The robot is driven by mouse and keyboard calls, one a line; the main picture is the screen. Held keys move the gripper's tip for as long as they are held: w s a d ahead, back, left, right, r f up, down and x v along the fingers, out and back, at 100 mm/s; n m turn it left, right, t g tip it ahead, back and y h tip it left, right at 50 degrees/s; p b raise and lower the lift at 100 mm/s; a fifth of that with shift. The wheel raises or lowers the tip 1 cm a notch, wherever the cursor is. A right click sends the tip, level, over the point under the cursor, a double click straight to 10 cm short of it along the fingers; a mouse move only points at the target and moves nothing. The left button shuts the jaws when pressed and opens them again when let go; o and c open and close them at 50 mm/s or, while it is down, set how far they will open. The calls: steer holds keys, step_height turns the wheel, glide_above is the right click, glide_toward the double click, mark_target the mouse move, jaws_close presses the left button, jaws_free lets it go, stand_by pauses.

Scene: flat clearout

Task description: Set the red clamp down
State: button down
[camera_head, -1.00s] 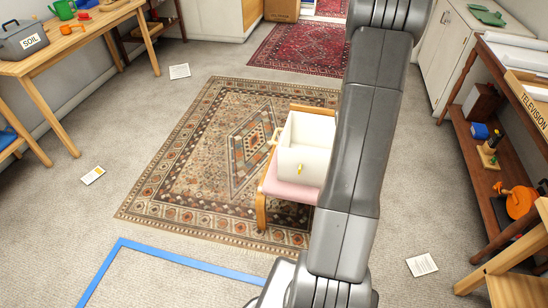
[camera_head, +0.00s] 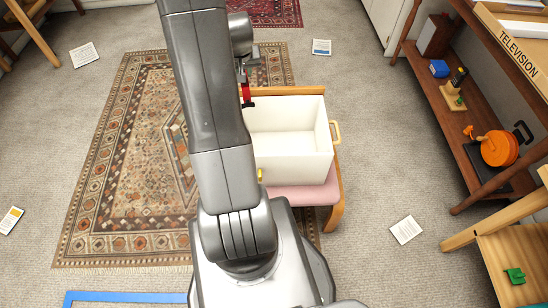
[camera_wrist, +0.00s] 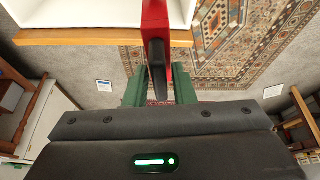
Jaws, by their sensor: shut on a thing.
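The red clamp (camera_head: 246,92) hangs from my gripper (camera_head: 244,72) in the head view, by the back left corner of a white open box (camera_head: 315,168). My arm partly hides the gripper and that corner. In the wrist view the clamp (camera_wrist: 156,22) has a red bar and a black part, and sits between the green fingers of my gripper (camera_wrist: 160,90). The gripper is shut on it. The clamp overlaps the rim of the white box (camera_wrist: 90,24) in that view; I cannot tell its height above it. The box looks empty where visible.
The box stands on a chair with a pink seat (camera_head: 305,195) on a patterned rug (camera_head: 110,180). Paper cards lie on the carpet, which is otherwise largely open.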

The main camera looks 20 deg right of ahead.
steer(key=s+d+f+m+b, duration=0.1)
steer(key=s+d+f+b, duration=0.2)
steer(key=d+b, duration=0.35)
steer(key=s+d+f+b, duration=0.3)
steer(key=d+b, duration=0.1)
steer(key=d, duration=0.5)
step_height(320, 180, down, 22)
steer(key=s+d+b, duration=0.1)
steer(key=b, duration=0.9)
steer(key=shift+d+r+m+h+b, duration=0.2)
steer(key=shift+r+m+h+b, duration=0.05)
steer(key=shift+m+h+b, duration=0.05)
steer(key=shift+f, duration=0.15)
steer(key=c, duration=1.2)
jaws_free()
